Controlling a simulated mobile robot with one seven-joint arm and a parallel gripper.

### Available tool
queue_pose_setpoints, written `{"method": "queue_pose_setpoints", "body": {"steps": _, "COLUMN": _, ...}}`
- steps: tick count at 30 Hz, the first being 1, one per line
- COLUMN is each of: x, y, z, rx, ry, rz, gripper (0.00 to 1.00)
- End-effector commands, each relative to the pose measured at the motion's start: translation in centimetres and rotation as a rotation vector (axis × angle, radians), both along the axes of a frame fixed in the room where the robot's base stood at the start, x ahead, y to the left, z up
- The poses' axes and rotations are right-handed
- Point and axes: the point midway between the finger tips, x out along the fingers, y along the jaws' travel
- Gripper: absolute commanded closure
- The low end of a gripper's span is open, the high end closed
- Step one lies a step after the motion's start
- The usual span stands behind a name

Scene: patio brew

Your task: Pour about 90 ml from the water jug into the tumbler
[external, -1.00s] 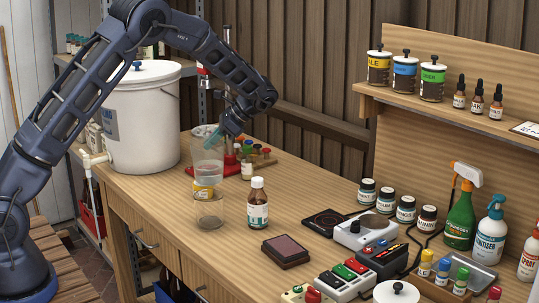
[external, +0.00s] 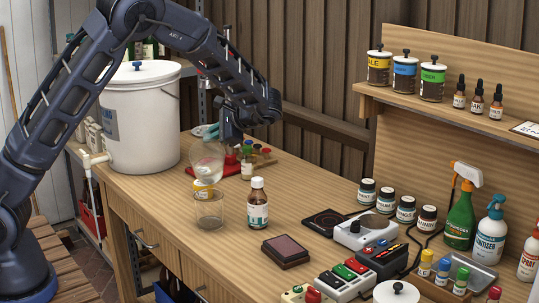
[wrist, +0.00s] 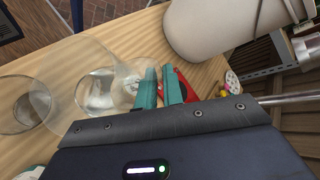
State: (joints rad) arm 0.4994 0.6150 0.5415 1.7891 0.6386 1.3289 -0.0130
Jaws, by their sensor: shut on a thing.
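The water jug (external: 207,157) is clear, with water inside. My gripper (external: 211,131) is shut on its upper part and holds it above the table, tilted toward the viewer's side. The tumbler (external: 209,213) is a clear glass standing upright on the table, just below and in front of the jug. I cannot make out water in it or a stream falling. In the wrist view, the teal fingers (wrist: 160,88) are at the clear jug (wrist: 101,92), whose water shows, and the tumbler (wrist: 16,106) is at the left, partly seen through the jug's wall.
A brown bottle (external: 258,205) stands close right of the tumbler. A white bucket with a tap (external: 140,125) is left of the jug. A red stand (external: 228,170) is behind. The table's front left is clear.

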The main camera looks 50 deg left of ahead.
Motion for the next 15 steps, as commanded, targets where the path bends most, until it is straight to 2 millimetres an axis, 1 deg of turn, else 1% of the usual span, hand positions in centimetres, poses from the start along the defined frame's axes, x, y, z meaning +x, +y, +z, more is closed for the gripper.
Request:
{"method": "queue_pose_setpoints", "body": {"steps": 3, "x": -0.26, "y": -0.48, "z": 0.58, "rx": 0.043, "ry": -0.026, "rz": -0.002, "gripper": 1.0}}
{"method": "queue_pose_setpoints", "body": {"steps": 15, "x": -0.65, "y": -1.04, "z": 0.65, "rx": 0.123, "ry": -0.077, "rz": -0.002, "gripper": 1.0}}
